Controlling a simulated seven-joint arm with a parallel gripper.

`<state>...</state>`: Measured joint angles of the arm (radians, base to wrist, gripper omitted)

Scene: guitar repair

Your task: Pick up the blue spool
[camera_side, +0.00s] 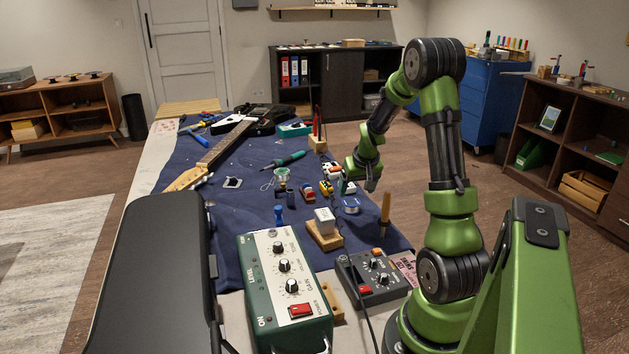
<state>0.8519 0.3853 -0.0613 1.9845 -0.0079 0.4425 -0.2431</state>
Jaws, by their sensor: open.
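The blue spool (351,206) appears to be the small round piece with a blue rim and paler middle, on the dark blue cloth (231,234) near its right edge. My gripper (372,186) hangs above and slightly right of it in the picture, pointing down. The gripper is open and small in this view, and I see nothing between its fingers. The gap between fingers and spool is hard to judge.
Small coloured pots (326,188) stand just left of my gripper. A white block on a wooden base (324,228) and an upright wooden-handled tool (385,212) stand nearer. A green control box (284,290) and a guitar (221,148) also occupy the table.

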